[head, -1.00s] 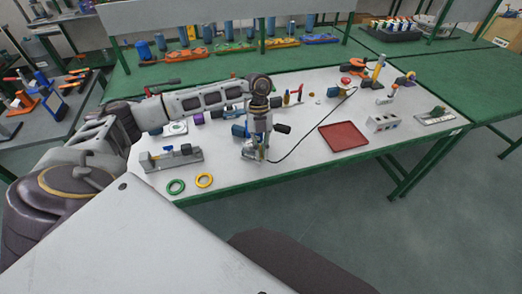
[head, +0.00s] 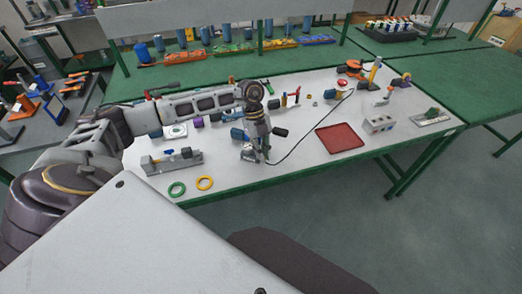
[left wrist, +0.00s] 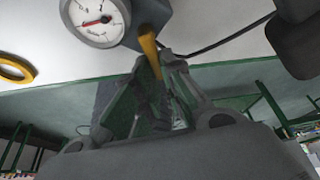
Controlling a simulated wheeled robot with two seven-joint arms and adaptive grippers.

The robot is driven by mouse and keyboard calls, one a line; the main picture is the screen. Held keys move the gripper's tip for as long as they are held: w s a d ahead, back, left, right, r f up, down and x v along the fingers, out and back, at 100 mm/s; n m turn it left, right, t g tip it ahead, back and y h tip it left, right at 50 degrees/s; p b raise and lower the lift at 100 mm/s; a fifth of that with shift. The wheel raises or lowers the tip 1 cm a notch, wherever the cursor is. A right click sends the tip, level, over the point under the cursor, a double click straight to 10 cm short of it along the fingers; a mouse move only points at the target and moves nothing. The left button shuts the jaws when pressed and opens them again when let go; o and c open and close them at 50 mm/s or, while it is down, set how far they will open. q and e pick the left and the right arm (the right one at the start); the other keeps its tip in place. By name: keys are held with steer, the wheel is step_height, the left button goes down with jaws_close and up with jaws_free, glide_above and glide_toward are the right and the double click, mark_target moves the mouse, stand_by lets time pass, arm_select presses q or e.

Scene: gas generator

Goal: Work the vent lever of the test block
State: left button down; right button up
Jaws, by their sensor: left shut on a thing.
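The test block shows in the left wrist view as a round white-faced pressure gauge (left wrist: 97,18) with a red needle, and a yellow lever (left wrist: 149,46) beside it. My left gripper (left wrist: 160,68) is shut on the yellow lever, which runs down between its fingers. In the head view my left gripper (head: 254,152) points down at the near middle of the white bench top (head: 285,170). There the gripper and wrist hide most of the block. My right gripper is in neither view.
A yellow ring (head: 204,183) and a green ring (head: 177,190) lie at the bench's near edge. A grey vise-like fixture (head: 173,161) stands left of my gripper, a red tray (head: 339,137) right. A black cable (head: 300,137) runs across the bench.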

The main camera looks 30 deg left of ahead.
arm_select(q)
steer(key=n+p, duration=0.1)
steer(key=n+t, duration=0.1)
steer(key=shift+w+d+r+n+p, duration=0.15)
steer(key=shift+w+n+p, duration=0.15)
steer(key=shift+p, duration=0.05)
steer(key=n+p, duration=0.1)
steer(key=w+n+t+p, duration=0.1)
steer(key=n, duration=0.1)
steer(key=shift+n+h+p, duration=0.3)
steer(key=shift+w+n+t+p, duration=0.3)
steer(key=shift+n+t+p, duration=0.2)
steer(key=shift+n, duration=0.2)
steer(key=shift+w, duration=0.1)
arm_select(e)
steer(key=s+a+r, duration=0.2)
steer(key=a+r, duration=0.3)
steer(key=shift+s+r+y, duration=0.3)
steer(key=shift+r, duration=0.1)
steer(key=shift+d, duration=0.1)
arm_select(q)
steer(key=c, duration=1.5)
jaws_free()
